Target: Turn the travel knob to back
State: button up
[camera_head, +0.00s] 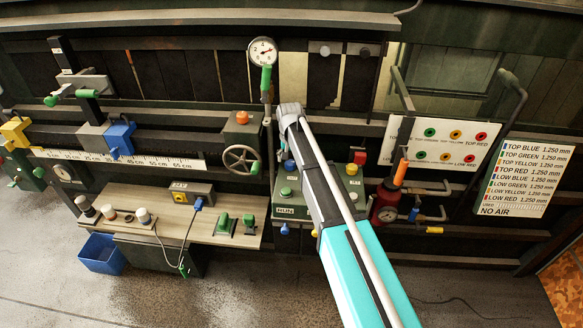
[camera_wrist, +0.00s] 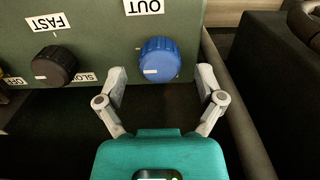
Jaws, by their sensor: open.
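A blue round knob (camera_wrist: 160,58) with a white index mark sits on a dark green panel (camera_wrist: 100,20) in the wrist view. A white label reading OUT, upside down, is above it. I see no label reading back or travel. My gripper (camera_wrist: 161,74) is open, with one fingertip on each side of the knob's lower part and a visible gap on both sides. Whether the fingertips reach the knob's depth I cannot tell.
A black knob (camera_wrist: 54,67) with FAST and SLOW labels is left of the blue knob. A dark edge runs close at the right.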

jog(key=shift+f+b, duration=0.55)
jog(key=shift+f, duration=0.25)
